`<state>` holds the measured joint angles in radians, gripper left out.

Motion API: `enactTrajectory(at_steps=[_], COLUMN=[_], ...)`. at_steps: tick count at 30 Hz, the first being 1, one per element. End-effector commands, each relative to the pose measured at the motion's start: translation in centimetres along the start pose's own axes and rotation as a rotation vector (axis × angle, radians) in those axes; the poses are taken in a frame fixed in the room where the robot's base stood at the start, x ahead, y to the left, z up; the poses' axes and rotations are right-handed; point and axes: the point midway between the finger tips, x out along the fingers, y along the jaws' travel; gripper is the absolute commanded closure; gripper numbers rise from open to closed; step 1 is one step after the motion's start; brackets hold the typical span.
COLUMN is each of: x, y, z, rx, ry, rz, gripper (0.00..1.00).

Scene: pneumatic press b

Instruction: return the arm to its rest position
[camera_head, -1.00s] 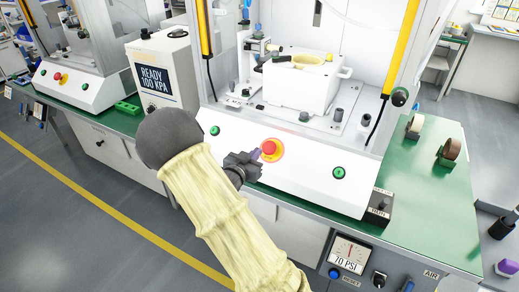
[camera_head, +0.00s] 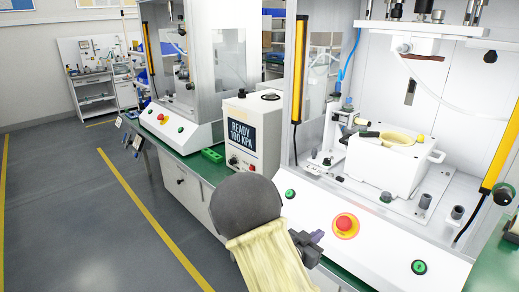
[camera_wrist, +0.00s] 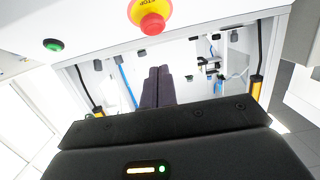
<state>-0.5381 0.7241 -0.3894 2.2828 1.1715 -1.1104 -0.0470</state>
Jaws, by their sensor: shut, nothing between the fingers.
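My gripper (camera_head: 316,238) is in front of the press's sloped white control panel (camera_head: 378,242), to the left of the red emergency stop button (camera_head: 344,224) in the head view. In the wrist view my gripper's dark fingers (camera_wrist: 158,72) are together with nothing between them. The red stop button with its yellow collar also shows in the wrist view (camera_wrist: 151,22), apart from the fingers. My sleeved arm reaches up from the bottom of the head view and hides part of the bench front.
Green buttons (camera_head: 290,194) (camera_head: 419,267) flank the stop button. A white fixture (camera_head: 385,165) stands inside the press. A display box (camera_head: 251,135) reads READY 100 KPA. A second press (camera_head: 180,120) stands further left. The grey floor (camera_head: 75,220) at left is clear.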

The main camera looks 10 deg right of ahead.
Motion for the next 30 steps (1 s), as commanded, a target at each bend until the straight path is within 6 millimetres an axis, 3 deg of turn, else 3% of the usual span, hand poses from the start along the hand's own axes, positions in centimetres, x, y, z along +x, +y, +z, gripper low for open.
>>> enactTrajectory(at_steps=[7,14,21,30], x=[-1.1,-6.0,-12.3,-17.0], y=[-1.3,-1.4,2.1,8.3], z=[1.9,3.1,3.0,2.5], rx=[0.004,-0.083,-0.287,-0.555], ry=[-0.317,-0.648,-0.902,-1.061], rz=[-0.182,-0.419,-0.610,-0.686], gripper=[1.00,1.00,1.00,1.00])
